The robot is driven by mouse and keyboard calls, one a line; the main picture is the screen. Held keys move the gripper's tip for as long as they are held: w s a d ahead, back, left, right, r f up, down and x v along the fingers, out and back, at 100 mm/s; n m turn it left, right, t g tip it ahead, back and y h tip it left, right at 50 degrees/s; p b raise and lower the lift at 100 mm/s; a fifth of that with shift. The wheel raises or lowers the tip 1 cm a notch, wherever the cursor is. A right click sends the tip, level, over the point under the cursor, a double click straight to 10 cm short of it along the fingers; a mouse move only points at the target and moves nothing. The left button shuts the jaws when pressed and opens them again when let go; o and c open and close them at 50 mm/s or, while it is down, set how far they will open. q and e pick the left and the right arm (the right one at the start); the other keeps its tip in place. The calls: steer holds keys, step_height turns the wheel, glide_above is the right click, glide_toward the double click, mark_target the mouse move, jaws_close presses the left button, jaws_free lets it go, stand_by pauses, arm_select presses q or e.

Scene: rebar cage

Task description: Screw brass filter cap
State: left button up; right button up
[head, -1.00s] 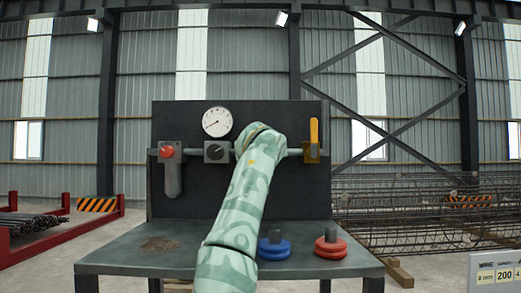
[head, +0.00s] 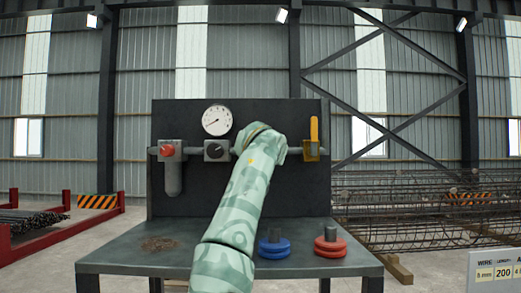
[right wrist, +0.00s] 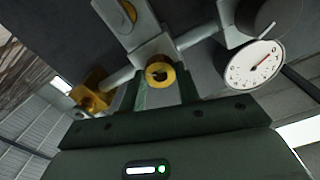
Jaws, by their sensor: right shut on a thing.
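The brass cap (right wrist: 160,73) is a small round ring with a dark centre, in the middle of the right wrist view. It sits between the fingertips of my right gripper (right wrist: 163,84), which is shut on it, in front of the grey fitting (right wrist: 152,50) on the pipe. I cannot tell how far the cap is seated on the fitting. Another brass round part (right wrist: 128,10) shows at the upper left of that fitting. In the head view my right arm hides the cap, the fitting and the gripper. My left gripper is not in view.
On the panel (head: 300,190) are a gauge (head: 216,120), a red-knobbed unit with a bowl (head: 172,165), a black knob (head: 214,151) and a yellow lever valve (head: 313,140). Blue rings (head: 274,250) and red rings (head: 331,247) stand on the bench (head: 125,255).

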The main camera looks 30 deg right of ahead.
steer(key=shift+w+f, duration=0.1)
steer(key=shift+f, duration=0.2)
steer(key=o, duration=0.7)
steer(key=shift+o, duration=1.3)
steer(key=shift+r, duration=0.15)
steer(key=b+v, duration=0.7)
steer(key=v, duration=0.9)
steer(key=shift+s+b, duration=0.25)
steer(key=shift+b, duration=0.05)
